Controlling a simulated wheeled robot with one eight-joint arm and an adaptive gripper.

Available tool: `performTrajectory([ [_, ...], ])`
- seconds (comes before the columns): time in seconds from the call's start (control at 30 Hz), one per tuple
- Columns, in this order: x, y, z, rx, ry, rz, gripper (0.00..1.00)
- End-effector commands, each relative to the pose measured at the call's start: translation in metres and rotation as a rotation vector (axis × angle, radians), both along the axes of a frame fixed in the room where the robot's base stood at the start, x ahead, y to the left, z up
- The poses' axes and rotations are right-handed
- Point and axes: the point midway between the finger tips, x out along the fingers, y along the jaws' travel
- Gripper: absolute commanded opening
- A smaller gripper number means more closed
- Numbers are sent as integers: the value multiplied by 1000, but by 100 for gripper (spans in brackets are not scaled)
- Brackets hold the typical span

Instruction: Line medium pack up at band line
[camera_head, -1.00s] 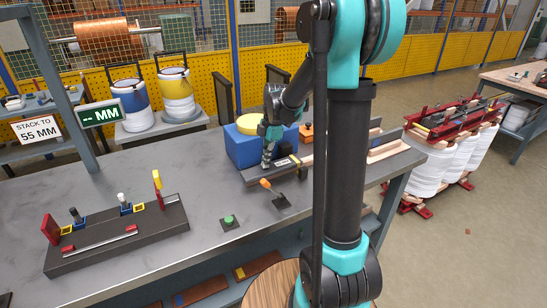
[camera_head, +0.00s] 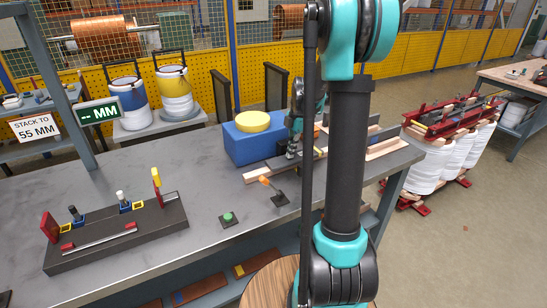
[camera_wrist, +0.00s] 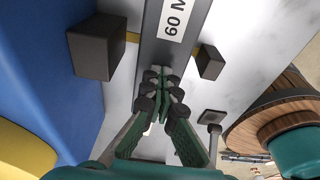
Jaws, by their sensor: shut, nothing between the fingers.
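A long dark grey bar (camera_wrist: 151,48), with a white label reading "60 M" (camera_wrist: 175,17), runs up the wrist view. I cannot tell for certain that it is the medium pack. A short yellow strip (camera_wrist: 132,38) shows beside it, between two dark blocks, one left (camera_wrist: 95,46) and one right (camera_wrist: 209,62). My gripper (camera_wrist: 158,74) is shut and empty, its fingertips over the bar; whether they touch it is unclear. In the head view my gripper (camera_head: 291,152) is low at the front right of a blue box (camera_head: 245,148), partly behind my arm.
A yellow disc (camera_head: 253,121) lies on the blue box. A small orange-handled lever (camera_head: 264,181) and a green button (camera_head: 228,217) are on the bench in front. A black fixture (camera_head: 115,236) stands at the left. The middle of the bench (camera_head: 200,180) is clear.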

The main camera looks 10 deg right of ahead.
Motion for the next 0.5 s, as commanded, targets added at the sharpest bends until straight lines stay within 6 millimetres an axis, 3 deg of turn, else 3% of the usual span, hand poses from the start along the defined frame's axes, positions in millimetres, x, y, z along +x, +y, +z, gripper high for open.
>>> performTrajectory([
  [0.03, 6, -20, -3, -9, -3, -11, 0],
  [0.2, 20, -63, -3, -8, -3, -9, 0],
  [0.33, 26, -81, -3, -8, -4, -6, 0],
  [0.5, 28, -87, -2, -8, -4, -4, 0],
])
